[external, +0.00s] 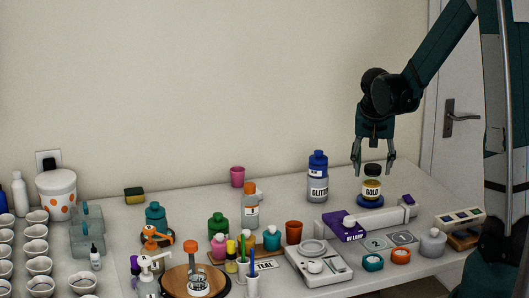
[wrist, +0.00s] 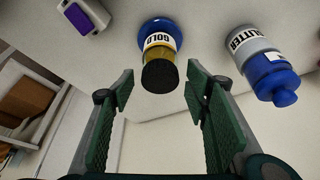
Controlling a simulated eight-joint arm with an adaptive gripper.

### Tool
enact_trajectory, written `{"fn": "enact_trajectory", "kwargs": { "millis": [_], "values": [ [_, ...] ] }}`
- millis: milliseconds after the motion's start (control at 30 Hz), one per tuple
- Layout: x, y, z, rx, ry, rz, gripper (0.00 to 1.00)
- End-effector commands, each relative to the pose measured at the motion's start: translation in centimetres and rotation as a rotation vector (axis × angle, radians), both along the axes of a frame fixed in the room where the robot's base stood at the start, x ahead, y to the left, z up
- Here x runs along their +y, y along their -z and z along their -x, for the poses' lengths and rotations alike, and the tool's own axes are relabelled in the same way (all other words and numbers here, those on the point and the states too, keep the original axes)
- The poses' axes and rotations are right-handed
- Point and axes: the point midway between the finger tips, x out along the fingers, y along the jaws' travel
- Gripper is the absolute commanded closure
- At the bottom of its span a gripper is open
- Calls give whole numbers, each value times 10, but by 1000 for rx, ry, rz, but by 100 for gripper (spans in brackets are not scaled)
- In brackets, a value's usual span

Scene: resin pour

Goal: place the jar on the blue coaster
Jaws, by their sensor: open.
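A jar labelled GOLD (external: 372,190), with a black lid and gold contents, stands upright on the round blue coaster (external: 370,203) toward the right of the table. The jar also shows in the wrist view (wrist: 159,60), lid toward me, with the coaster (wrist: 150,24) behind its base. My gripper (external: 374,164) is open and empty, just above the jar, with its fingertips on either side of the lid in the external view. In the wrist view the jar shows between and beyond the open fingers (wrist: 159,98), with a gap on each side.
A blue-capped GLITTER bottle (external: 317,186) stands close left of the jar. A purple UV lamp (external: 344,226) and a white bar (external: 385,218) lie in front. A white scale (external: 318,263) and several small pots are nearer. The back right table is clear.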

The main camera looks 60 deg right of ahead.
Motion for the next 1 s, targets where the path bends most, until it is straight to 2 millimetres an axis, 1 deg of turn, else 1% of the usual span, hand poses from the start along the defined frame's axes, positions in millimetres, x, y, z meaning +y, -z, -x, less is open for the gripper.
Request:
{"fn": "enact_trajectory", "kwargs": {
  "millis": [33,200,500,700,1000],
  "values": [
    [2,-6,0,0,-1,0,53],
    [9,-23,2,0,0,0,53],
    [18,-45,4,0,0,0,53],
    [20,-50,5,0,0,0,53],
    [20,-50,5,0,0,0,53]
  ]
}}
